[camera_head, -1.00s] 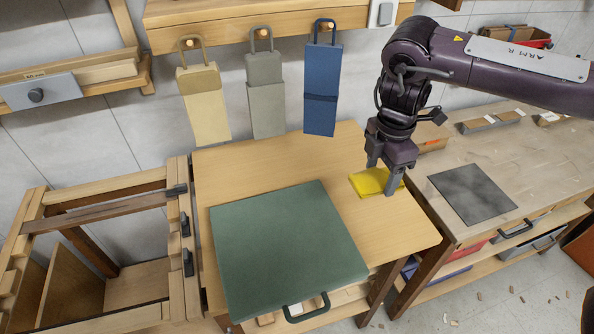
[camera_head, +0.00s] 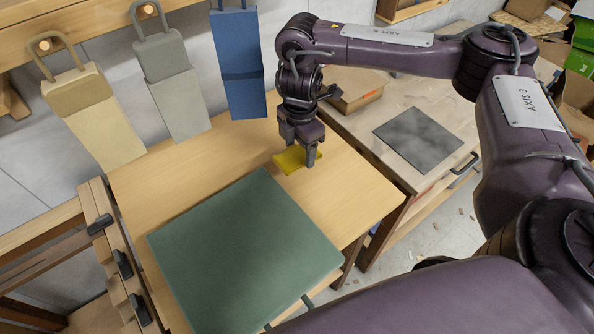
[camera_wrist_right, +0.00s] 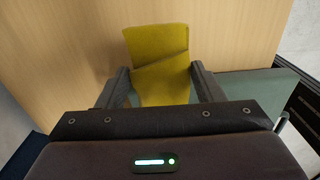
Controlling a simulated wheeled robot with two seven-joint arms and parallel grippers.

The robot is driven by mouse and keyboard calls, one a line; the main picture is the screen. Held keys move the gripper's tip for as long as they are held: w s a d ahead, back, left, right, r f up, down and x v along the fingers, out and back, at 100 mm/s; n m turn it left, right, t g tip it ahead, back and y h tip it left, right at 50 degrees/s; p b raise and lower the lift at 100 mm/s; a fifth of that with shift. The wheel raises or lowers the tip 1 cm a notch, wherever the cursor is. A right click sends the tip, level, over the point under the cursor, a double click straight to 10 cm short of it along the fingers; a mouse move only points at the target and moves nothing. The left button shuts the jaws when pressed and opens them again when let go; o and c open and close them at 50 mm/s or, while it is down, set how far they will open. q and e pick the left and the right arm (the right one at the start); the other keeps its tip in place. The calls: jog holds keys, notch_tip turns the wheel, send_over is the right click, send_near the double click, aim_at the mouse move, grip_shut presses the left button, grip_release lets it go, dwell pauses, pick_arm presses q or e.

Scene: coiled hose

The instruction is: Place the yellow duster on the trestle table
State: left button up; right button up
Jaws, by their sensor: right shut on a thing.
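The yellow duster (camera_head: 290,159) is a folded cloth at the right part of a light wooden table (camera_head: 365,195), which I take for the trestle table. My right gripper (camera_head: 300,155) points down over that table and is shut on the duster. In the right wrist view the duster (camera_wrist_right: 158,60) sits between the two fingers of the gripper (camera_wrist_right: 160,72), with the wooden top behind it. I cannot tell whether the duster touches the top. The fingers hide part of it. My left gripper is not in view.
A flat green case (camera_head: 240,250) covers much of the table's front. Beige, grey and blue (camera_head: 238,65) hanging items are behind it. A workbench with a dark plate (camera_head: 418,138) stands at right. Bare wood lies around the duster.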

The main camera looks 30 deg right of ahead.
aim_at(300, 152)
notch_tip(300, 152, down, 4)
jog(key=shift+b, duration=0.35)
notch_tip(300, 152, down, 3)
jog(key=shift+s+f+b, duration=0.1)
jog(key=shift+b, duration=0.5)
jog(key=shift+f, duration=0.35)
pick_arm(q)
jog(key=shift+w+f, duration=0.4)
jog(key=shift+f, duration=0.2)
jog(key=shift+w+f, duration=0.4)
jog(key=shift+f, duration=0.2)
pick_arm(e)
jog(key=o, duration=0.8)
jog(key=shift+f, duration=0.1)
jog(key=shift+c, duration=0.2)
jog(key=shift+o, duration=1)
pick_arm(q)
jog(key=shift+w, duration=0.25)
